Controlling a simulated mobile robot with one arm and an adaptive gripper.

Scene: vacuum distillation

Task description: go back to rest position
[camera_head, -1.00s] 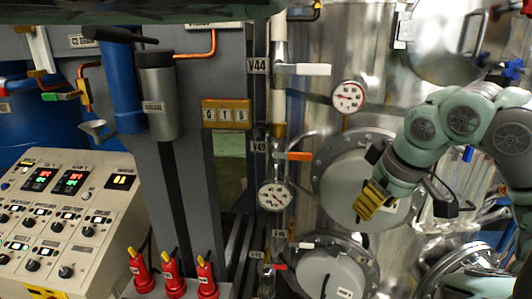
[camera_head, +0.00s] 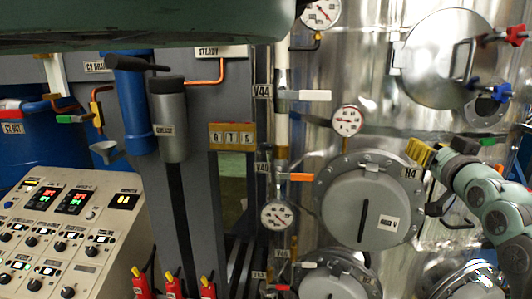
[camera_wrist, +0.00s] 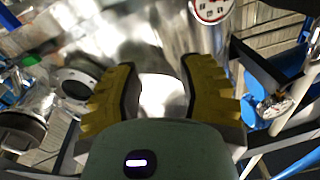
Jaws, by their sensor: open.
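My gripper (camera_head: 420,156) is at the right in the head view, in front of the steel vessel, its yellow fingers beside the right edge of the round flange cover marked 600 V (camera_head: 362,208). In the wrist view my gripper (camera_wrist: 160,85) shows two yellow fingers spread apart with nothing between them. Bright blurred metal lies beyond the fingers. My arm reaches in from the right edge of the head view.
A control panel (camera_head: 70,225) stands at the lower left, with several red bottles (camera_head: 174,287) beside it. A pipe with valve V44 (camera_head: 303,95) and gauges (camera_head: 347,121) runs down the middle. A round hatch (camera_head: 448,55) is at the upper right.

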